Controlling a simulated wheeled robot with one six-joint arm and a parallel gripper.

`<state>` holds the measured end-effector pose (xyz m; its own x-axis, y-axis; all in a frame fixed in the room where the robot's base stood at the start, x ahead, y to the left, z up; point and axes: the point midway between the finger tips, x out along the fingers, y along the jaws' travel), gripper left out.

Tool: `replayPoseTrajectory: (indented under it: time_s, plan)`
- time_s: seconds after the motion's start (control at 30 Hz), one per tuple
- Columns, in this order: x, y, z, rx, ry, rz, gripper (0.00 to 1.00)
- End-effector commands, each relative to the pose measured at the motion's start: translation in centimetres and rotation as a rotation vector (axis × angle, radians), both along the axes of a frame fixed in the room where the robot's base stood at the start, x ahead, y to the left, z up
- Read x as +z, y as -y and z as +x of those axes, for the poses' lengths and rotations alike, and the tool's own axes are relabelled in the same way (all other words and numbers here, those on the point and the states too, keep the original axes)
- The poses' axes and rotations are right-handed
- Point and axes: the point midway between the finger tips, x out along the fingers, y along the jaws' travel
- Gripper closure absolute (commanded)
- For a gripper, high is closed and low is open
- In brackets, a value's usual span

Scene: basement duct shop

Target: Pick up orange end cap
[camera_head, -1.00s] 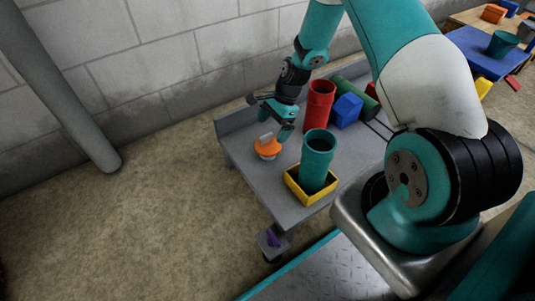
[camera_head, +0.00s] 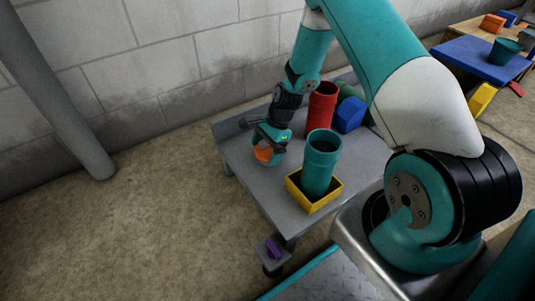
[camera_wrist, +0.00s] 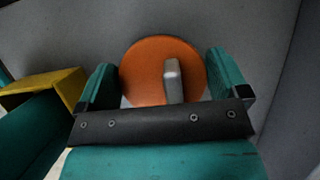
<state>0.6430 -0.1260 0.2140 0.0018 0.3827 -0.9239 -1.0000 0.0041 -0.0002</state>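The orange end cap (camera_head: 264,155) sits on the grey cart top (camera_head: 241,158), near its left end. In the wrist view the cap is a round orange disc (camera_wrist: 140,72) with a grey raised tab (camera_wrist: 173,80) across it. My gripper (camera_head: 268,142) is over the cap. In the wrist view its two teal fingers (camera_wrist: 164,78) are spread, one on each side of the disc. A small gap seems to show on the right; whether the left finger touches cannot be told. The gripper partly hides the cap in the head view.
Right of the cap, a teal cylinder (camera_head: 320,163) stands in a yellow tray (camera_head: 313,206). A red cylinder (camera_head: 321,108), a blue block (camera_head: 349,115) and a green cylinder (camera_head: 348,91) are behind. A block wall (camera_head: 170,60) runs behind the cart.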

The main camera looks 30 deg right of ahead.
Motion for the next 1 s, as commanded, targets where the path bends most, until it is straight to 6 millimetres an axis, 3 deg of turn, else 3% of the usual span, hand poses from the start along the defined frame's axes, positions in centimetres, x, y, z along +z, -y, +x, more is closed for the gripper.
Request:
replayPoseTrajectory:
  time_s: [0.03,0.1,0.57,0.77,1.0]
  plan:
    - [0.0,0.0,0.0,0.000,0.000,0.000,0.21]
    - [0.0,0.0,0.0,0.000,0.000,0.000,0.32]
    - [1.0,0.0,0.0,0.000,0.000,0.000,0.32]
    - [4.5,0.0,0.0,0.000,0.002,0.000,0.32]
    - [11.9,0.0,0.1,0.001,0.004,0.000,0.32]
